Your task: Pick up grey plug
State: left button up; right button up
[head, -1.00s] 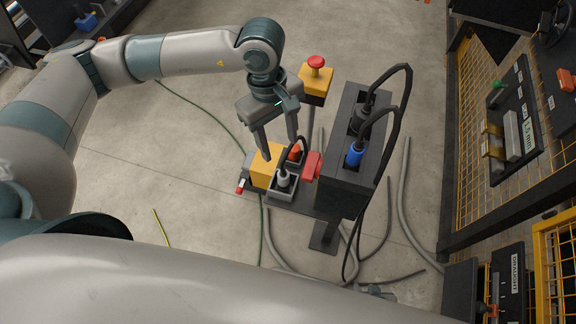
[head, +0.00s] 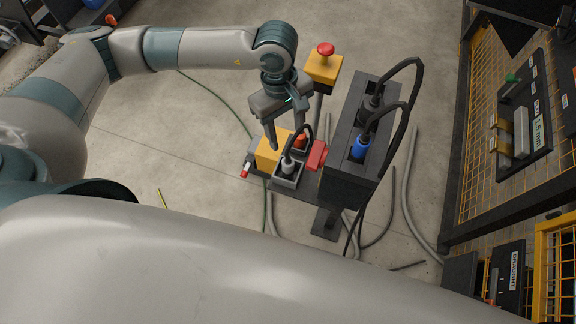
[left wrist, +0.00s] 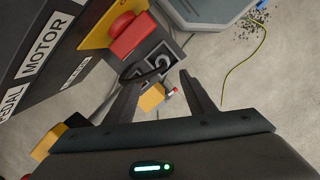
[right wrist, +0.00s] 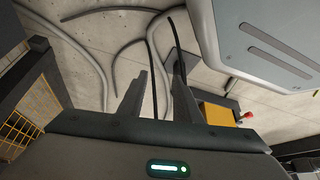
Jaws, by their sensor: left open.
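The grey plug (head: 287,165) stands upright in a grey-rimmed socket box (head: 291,180) on a low stand, with a black cable looping up from its top. It also shows in the left wrist view (left wrist: 162,63), beyond my fingertips. My left gripper (head: 289,138) points down just above and behind the plug, its two fingers spread with nothing between them; in the left wrist view (left wrist: 160,78) the fingers are also apart. My right gripper (right wrist: 160,78) shows only in the right wrist view, with its fingers apart and a dark cable visible between them.
A dark tower (head: 345,185) with a blue plug (head: 360,147) stands close right. A red button (head: 325,49) tops a yellow box behind.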

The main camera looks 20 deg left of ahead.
aim_at(288, 161)
pick_arm(q)
jog(key=f, duration=0.2)
jog(key=f+p, duration=0.1)
jog(key=f, duration=0.5)
jog(key=shift+s+d, duration=0.25)
jog(key=shift+d, duration=0.15)
pick_arm(e)
jog(key=shift+w+a+r+t+y, duration=0.2)
jog(key=shift+a+r+t, duration=0.1)
jog(key=shift+a, duration=0.15)
jog(key=shift+w+a+r+t+y, duration=0.1)
jog(key=shift+w+a+r+t, duration=0.05)
jog(key=shift+a+r+t, duration=0.2)
jog(key=shift+a, duration=0.1)
pick_arm(q)
jog(key=shift+s+f+p, duration=0.25)
jog(key=shift+f+p, duration=0.2)
jog(key=f+p, duration=0.1)
jog(key=f, duration=0.2)
jog(key=shift+s, duration=0.2)
jog(key=shift+d+f, duration=0.1)
jog(key=shift+f, duration=0.45)
pick_arm(e)
jog(key=shift+w+a+r+t, duration=0.5)
jog(key=shift+a+r+t, duration=0.15)
jog(key=shift+a+r, duration=0.2)
pick_arm(q)
jog(key=c, duration=1.2)
pick_arm(e)
jog(key=shift+d, duration=0.1)
